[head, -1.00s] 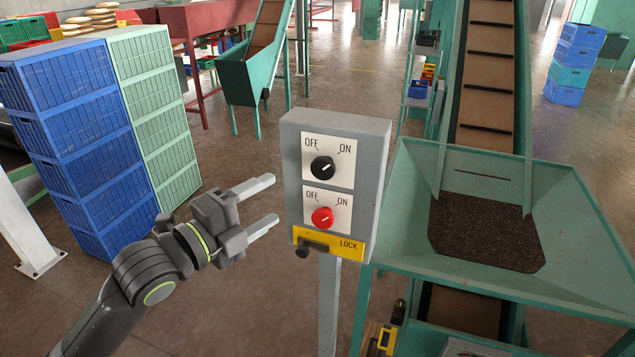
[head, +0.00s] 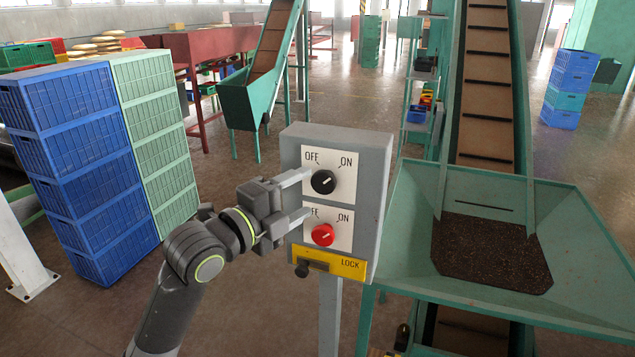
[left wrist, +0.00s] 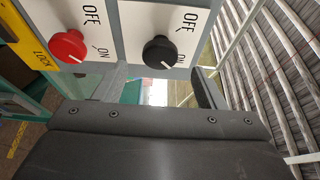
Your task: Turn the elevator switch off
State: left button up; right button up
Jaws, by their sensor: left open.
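A grey control box (head: 378,200) on a post carries a black knob (head: 323,181) above a red knob (head: 323,234). Each knob has OFF at its left and ON at its right. The black knob's white mark points up toward ON; the red one's mark also seems to. No label names the elevator switch. My left gripper (head: 307,193) is open at the box's left front, its upper finger close to the black knob. In the left wrist view the black knob (left wrist: 160,52) appears between the two fingertips, beyond them, and the red knob (left wrist: 68,47) is left of them. Contact is unclear.
A yellow LOCK plate (head: 347,265) with a small dark knob is below the switches. A green hopper (head: 590,265) with a conveyor (head: 487,90) stands close at the right. Stacked blue crates (head: 85,150) stand at the left, with open floor between.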

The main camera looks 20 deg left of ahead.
aim_at(321, 185)
pick_arm(q)
jog(key=shift+p+x, duration=0.6)
jog(key=shift+x, duration=1.95)
jog(key=c, duration=1)
